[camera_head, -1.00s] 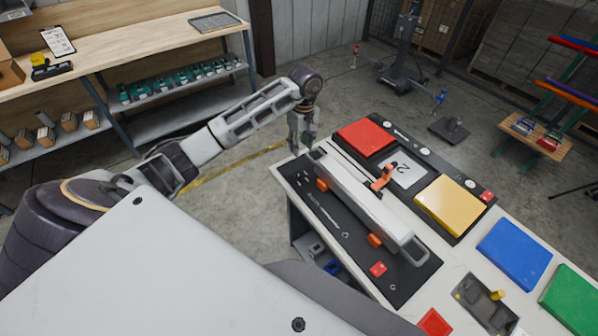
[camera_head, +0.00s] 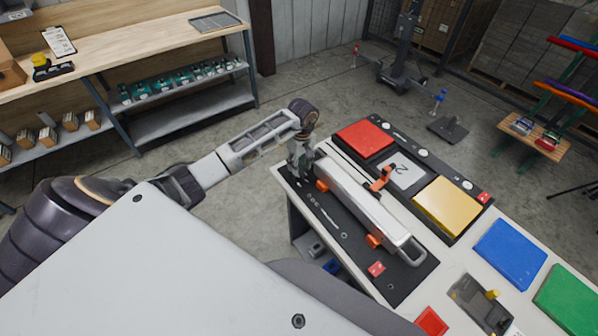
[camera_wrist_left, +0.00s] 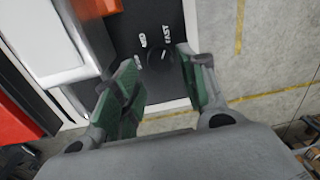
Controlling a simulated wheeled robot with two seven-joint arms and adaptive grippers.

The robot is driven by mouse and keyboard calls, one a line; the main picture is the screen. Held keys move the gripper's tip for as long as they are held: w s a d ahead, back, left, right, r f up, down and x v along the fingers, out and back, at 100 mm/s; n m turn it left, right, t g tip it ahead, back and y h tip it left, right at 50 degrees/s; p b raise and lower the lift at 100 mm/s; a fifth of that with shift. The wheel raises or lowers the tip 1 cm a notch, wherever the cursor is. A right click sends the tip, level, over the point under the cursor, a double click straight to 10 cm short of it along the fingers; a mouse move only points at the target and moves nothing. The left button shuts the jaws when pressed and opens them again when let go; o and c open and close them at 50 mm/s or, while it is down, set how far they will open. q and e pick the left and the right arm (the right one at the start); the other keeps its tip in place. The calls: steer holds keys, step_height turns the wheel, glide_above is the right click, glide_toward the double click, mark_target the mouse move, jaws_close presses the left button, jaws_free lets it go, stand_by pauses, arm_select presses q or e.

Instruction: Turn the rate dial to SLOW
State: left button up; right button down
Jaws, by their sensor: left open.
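The rate dial (camera_wrist_left: 160,57) is a small dark knob on a black panel (camera_wrist_left: 126,22), with FAST and MED lettering beside it and a third label partly hidden by a finger. I cannot make out where its pointer is. My left gripper (camera_wrist_left: 157,76) is open, its green-padded fingers on either side of the dial in the wrist view; I cannot tell if they touch it. In the head view the left gripper (camera_head: 300,168) is over the far left corner of the bench, hiding the dial there. My right gripper is not in view.
A long white device (camera_head: 365,207) with orange parts lies beside the gripper. Behind it are red (camera_head: 365,138) and yellow (camera_head: 446,205) blocks and a grey card marked 2 (camera_head: 401,172). Blue (camera_head: 510,252) and green (camera_head: 570,300) blocks lie right.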

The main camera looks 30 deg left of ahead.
arm_select(q)
steer(key=shift+s+f+p, duration=0.15)
steer(key=shift+f+p, duration=0.25)
steer(key=shift+f, duration=2.05)
steer(key=shift+c, duration=0.2)
steer(key=c, duration=0.7)
